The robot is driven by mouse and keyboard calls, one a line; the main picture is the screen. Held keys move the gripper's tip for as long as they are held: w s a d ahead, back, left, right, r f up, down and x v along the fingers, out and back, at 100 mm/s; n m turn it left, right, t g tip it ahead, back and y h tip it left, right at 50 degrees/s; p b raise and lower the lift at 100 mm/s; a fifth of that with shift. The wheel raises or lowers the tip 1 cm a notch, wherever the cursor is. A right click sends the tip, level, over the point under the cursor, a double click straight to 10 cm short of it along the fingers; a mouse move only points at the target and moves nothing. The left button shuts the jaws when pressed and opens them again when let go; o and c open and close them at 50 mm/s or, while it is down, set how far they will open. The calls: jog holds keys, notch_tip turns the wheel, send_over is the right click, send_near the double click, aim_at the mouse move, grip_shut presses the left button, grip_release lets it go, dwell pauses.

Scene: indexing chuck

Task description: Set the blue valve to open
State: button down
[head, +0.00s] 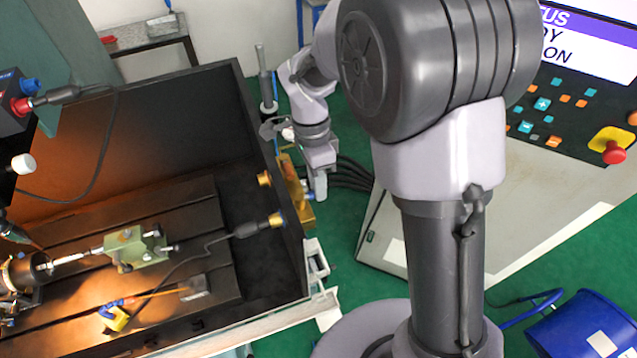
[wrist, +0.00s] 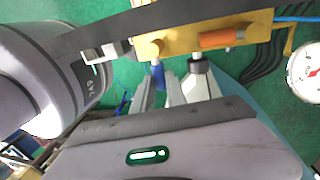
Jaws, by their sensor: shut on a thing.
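The blue valve (wrist: 158,76) shows in the wrist view as a small blue handle below a yellow manifold block (wrist: 180,41). My gripper (wrist: 158,88) has its two grey fingers on either side of the blue handle and is shut on it. Much of the handle is hidden between the fingers, so its exact angle is hard to tell.
An orange cylinder (wrist: 219,38) and a black-collared fitting (wrist: 197,67) sit close to the right of the handle. A pressure gauge (wrist: 307,72) is farther right. The dark machine enclosure (head: 150,130) lies left. A control cabinet (head: 540,190) and blue drum (head: 585,328) stand right.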

dwell(0.4)
jog(key=c, duration=1.3)
grip_release()
jog(key=shift+c, duration=0.2)
jog(key=w+a+r+p, duration=0.1)
jog(key=w+r+p, duration=0.2)
jog(key=r, duration=1.4)
jog(key=shift+w, duration=0.15)
jog(key=s+d+f+n+t+y+b, duration=0.1)
jog(key=s+d+f+n+t+b, duration=0.2)
jog(key=s+f+b, duration=0.6)
jog(key=s+d+f+n+t+y+b, duration=0.1)
jog(key=s+d+f+n+t+b, duration=0.3)
jog(key=b, duration=1.3)
jog(key=s+f+n+t, duration=0.1)
jog(key=s+f+n, duration=0.2)
jog(key=s+f, duration=0.3)
notch_tip(320, 180, down, 4)
jog(key=shift+d+r+y, duration=0.2)
jog(key=shift+y, duration=0.1)
